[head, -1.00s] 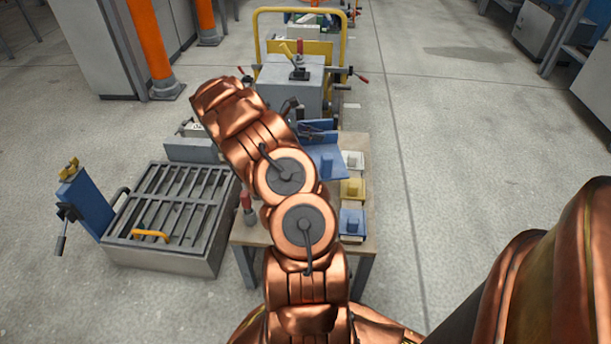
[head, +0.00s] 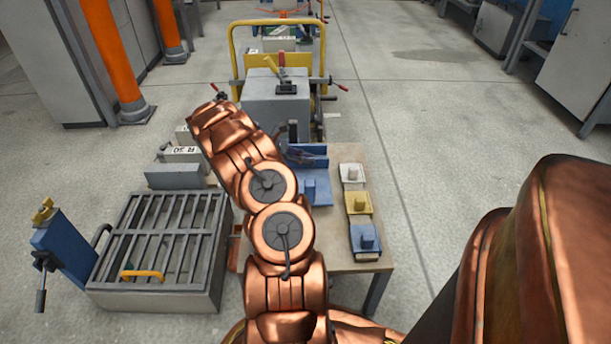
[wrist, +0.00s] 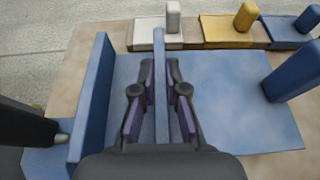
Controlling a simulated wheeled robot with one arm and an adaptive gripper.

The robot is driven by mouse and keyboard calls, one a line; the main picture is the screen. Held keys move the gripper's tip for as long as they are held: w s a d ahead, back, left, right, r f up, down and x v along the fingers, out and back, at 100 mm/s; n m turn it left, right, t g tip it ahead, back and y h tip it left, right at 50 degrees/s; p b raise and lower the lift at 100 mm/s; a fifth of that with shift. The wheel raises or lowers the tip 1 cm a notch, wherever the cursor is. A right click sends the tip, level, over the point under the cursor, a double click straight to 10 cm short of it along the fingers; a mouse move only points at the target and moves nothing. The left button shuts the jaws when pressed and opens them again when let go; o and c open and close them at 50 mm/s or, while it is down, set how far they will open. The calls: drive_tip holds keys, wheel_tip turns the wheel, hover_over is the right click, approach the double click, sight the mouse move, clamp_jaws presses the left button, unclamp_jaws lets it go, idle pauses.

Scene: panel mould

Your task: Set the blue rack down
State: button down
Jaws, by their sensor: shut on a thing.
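The blue rack (head: 320,192) is over the wooden table in the head view, beside a row of small blocks. It fills much of the wrist view (wrist: 240,95), with a flat base, an upright wall at left, a thin upright plate in the middle and a post at right. My gripper (wrist: 157,105) is shut on the middle plate, one purple-padded finger on each side. In the head view my gripper (head: 300,157) is small and partly covered by my arm. The rack looks level and low over the table (head: 345,255). I cannot tell whether its underside touches the wood.
White (head: 351,174), yellow (head: 358,202) and blue (head: 365,238) blocks line the table's right side. A grey machine (head: 276,105) with a yellow rail stands behind the table. A slatted grey bin (head: 160,245) is at left. Open floor lies to the right.

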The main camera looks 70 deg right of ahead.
sight(299, 168)
wheel_tip(299, 168, down, 5)
drive_tip(key=shift+r+b, duration=0.1)
drive_tip(key=shift+b, duration=0.65)
drive_tip(key=c, duration=1.2)
unclamp_jaws()
drive_tip(key=p+v, duration=0.4)
drive_tip(key=v, duration=0.8)
drive_tip(key=shift+d, duration=0.1)
